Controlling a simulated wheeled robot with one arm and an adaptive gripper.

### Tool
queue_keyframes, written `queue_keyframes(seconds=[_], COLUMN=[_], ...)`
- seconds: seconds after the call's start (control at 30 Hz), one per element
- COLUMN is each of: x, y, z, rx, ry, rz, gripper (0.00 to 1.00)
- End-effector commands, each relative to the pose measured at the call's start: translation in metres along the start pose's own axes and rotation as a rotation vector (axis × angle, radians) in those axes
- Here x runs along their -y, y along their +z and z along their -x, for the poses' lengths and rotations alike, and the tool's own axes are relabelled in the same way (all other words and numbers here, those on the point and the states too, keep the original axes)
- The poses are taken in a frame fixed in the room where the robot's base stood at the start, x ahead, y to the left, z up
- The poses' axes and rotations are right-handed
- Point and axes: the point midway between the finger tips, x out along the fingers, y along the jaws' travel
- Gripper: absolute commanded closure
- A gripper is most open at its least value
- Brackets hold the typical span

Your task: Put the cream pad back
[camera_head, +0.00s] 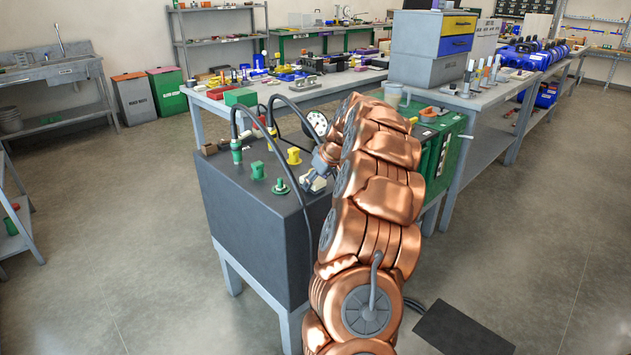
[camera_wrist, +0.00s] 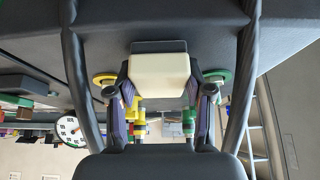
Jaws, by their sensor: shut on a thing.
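The cream pad (camera_wrist: 160,76) is a small block with a dark strip along its upper edge in the wrist view. My gripper (camera_wrist: 160,88) is shut on it, one finger on each side. In the head view the pad (camera_head: 318,185) shows as a small pale patch at the end of my arm, over the right part of the dark grey cart top (camera_head: 228,176). My arm hides part of that area. I cannot tell whether the pad touches the cart top.
A round gauge (camera_head: 317,123) stands behind. A green cabinet (camera_head: 440,150) is at right.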

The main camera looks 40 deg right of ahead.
Motion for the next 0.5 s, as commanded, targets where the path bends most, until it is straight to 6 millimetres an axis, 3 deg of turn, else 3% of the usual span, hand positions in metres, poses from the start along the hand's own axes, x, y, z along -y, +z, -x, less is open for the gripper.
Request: queue_keyframes(seconds=[0.33, 0.37, 0.5], x=[-0.0002, -0.0003, -0.0003], y=[0.0018, 0.0018, 0.0014], z=[-0.0031, -0.0030, -0.0022], rx=[-0.001, -0.001, -0.001], ry=[0.001, 0.001, 0.001], rz=[0.000, 0.000, 0.000], gripper=[0.81, 0.48, 0.33])
